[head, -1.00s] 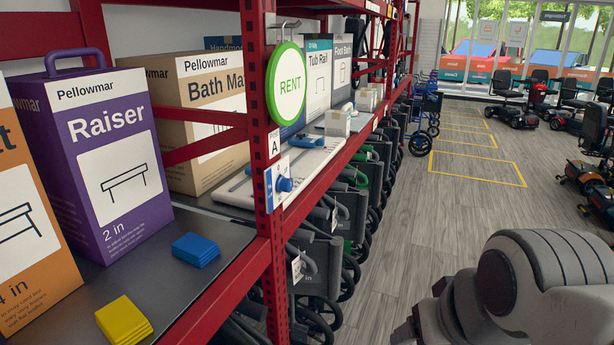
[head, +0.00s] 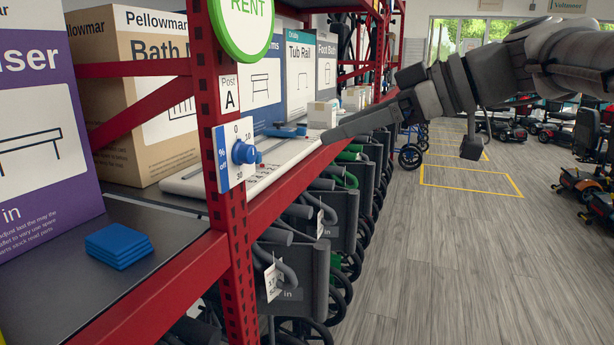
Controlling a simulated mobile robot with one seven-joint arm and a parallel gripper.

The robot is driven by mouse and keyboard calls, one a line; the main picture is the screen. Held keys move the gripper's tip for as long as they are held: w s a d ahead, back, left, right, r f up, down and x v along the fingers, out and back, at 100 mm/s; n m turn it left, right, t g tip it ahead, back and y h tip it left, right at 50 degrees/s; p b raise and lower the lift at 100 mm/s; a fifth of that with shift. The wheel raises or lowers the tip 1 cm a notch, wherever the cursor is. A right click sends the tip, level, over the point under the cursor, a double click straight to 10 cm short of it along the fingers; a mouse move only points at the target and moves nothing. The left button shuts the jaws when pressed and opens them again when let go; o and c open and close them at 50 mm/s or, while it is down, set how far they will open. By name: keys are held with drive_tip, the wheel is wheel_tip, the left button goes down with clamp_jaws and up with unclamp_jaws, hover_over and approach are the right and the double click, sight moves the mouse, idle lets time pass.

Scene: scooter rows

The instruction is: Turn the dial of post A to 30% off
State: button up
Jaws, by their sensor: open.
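Post A is the red upright of the shelf, with a white label "Post A" (head: 229,95). Below the label, a white plate (head: 237,175) with a blue "% off" strip carries the round blue dial (head: 243,152). I read 0 above the dial, 10 to its upper right and 30 below it. Where the dial points is too small to tell. My gripper (head: 400,145) reaches in from the upper right, open and empty. It is right of the dial and clearly apart from it, with one long dark finger pointing left toward the shelf.
A green-ringed RENT sign (head: 246,20) hangs just above the label. Boxes, blue pads (head: 119,245) and a white board (head: 275,165) lie on the shelf. Folded wheelchairs (head: 310,250) stand beneath. The grey floor (head: 450,260) to the right is open, with scooters (head: 575,165) beyond.

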drive_tip(key=n, duration=0.1)
drive_tip(key=b, duration=0.3)
approach(252, 152)
drive_tip(key=shift+y, duration=0.4)
drive_tip(key=x, duration=0.9)
drive_tip(key=shift+w+f, duration=0.15)
drive_tip(key=shift+f, duration=0.25)
clamp_jaws()
